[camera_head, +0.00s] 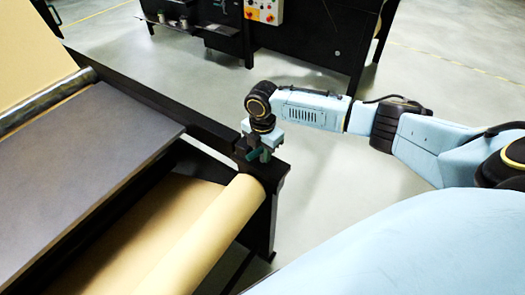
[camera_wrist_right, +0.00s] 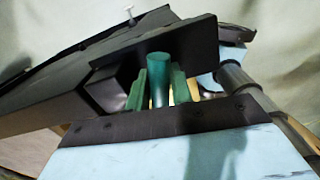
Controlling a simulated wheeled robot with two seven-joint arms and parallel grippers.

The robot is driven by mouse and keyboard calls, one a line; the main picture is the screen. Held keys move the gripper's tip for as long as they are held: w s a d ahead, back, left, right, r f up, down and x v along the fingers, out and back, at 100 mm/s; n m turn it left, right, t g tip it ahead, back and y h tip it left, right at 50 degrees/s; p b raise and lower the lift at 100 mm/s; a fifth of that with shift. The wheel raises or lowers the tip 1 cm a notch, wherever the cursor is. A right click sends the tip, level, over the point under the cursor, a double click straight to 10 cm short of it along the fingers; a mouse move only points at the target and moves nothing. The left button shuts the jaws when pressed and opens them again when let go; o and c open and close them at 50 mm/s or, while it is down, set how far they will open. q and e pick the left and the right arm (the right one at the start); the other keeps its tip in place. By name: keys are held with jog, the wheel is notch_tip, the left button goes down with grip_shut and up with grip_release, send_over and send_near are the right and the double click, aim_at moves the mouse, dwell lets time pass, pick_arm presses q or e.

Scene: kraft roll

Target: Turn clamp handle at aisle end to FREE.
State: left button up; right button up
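The clamp handle, a dark green rounded bar (camera_wrist_right: 159,80), shows in the right wrist view between two green finger pads. In the head view the green handle (camera_head: 253,154) sits at the end of the black frame, by the kraft roll (camera_head: 215,225), partly covered by my gripper. My right gripper (camera_head: 264,150) comes down on the handle from above; in the right wrist view its fingers (camera_wrist_right: 159,92) stand on either side of the bar, with narrow light gaps beside it, so they look open around it. No FREE marking is readable. My left gripper is not in view.
The black frame rail (camera_head: 150,100) runs along the machine beside a dark flat panel (camera_head: 80,145). Another black machine with a yellow-edged button box (camera_head: 264,11) stands at the back. The grey aisle floor (camera_head: 335,175) is clear beyond the frame end.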

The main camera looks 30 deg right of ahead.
grip_shut()
jog(key=shift+r+n+p, duration=0.15)
jog(key=shift+n+p, duration=0.25)
jog(key=shift+p, duration=0.15)
jog(key=shift+n, duration=0.5)
jog(key=o, duration=0.6)
grip_release()
